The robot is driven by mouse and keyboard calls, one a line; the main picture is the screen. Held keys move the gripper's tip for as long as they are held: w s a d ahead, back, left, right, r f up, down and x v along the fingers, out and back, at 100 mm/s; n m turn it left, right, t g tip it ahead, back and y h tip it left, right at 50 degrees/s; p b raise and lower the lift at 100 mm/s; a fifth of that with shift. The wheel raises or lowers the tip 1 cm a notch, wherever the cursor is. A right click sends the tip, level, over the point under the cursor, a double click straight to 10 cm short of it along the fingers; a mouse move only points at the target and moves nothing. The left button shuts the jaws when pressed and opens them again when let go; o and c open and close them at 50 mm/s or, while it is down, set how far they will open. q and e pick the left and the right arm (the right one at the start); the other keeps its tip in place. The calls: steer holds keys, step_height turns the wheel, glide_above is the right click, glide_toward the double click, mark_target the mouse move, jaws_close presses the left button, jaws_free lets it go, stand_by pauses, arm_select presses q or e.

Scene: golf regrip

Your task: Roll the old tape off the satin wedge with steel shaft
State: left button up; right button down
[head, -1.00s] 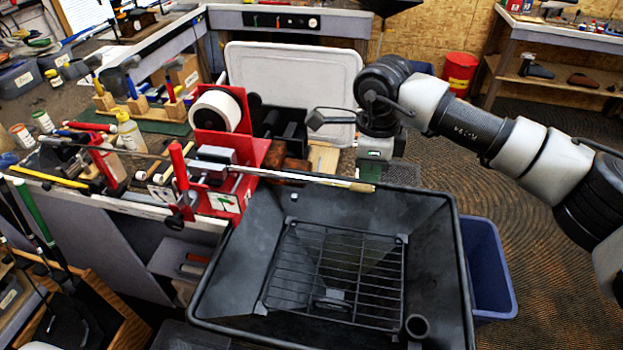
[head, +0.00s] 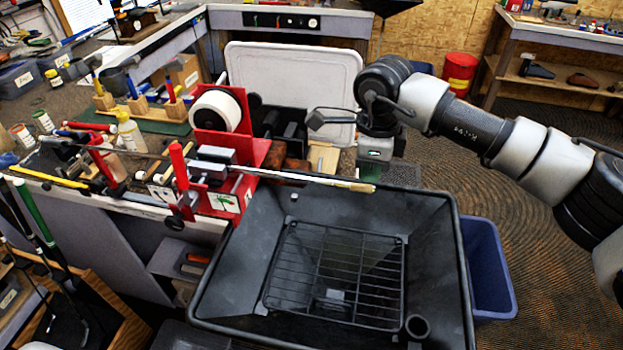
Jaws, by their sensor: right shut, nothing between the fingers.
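The wedge's steel shaft (head: 135,154) lies level across the bench, held in the clamp of the red vise (head: 216,175). Its butt end, with pale, tan-tipped tape (head: 320,181), sticks out right over the black bin. The wedge head at the far left is too small and cluttered to make out. My right gripper (head: 371,172) points down close to the taped end, shut and empty. Whether it touches the tape I cannot tell. My left gripper is not in view.
The black bin (head: 215,290) with a wire grate (head: 335,270) stands below the taped end. A blue bin (head: 487,270) is beside it. A white tape roll (head: 216,111) sits on the red stand. A white tray (head: 290,80) leans behind. The carpet at right is clear.

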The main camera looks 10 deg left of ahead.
mark_target(320, 180)
steer(key=shift+f+b, duration=0.9)
steer(key=shift+f, duration=0.1)
stand_by(0.4)
steer(key=shift+a, duration=0.5)
steer(key=shift+a+b, duration=0.5)
steer(key=shift+a, duration=1.2)
steer(key=shift+a, duration=0.55)
steer(key=a, duration=0.3)
steer(key=shift+a+b, duration=0.15)
steer(key=shift+b, duration=0.2)
steer(key=shift+a, duration=0.1)
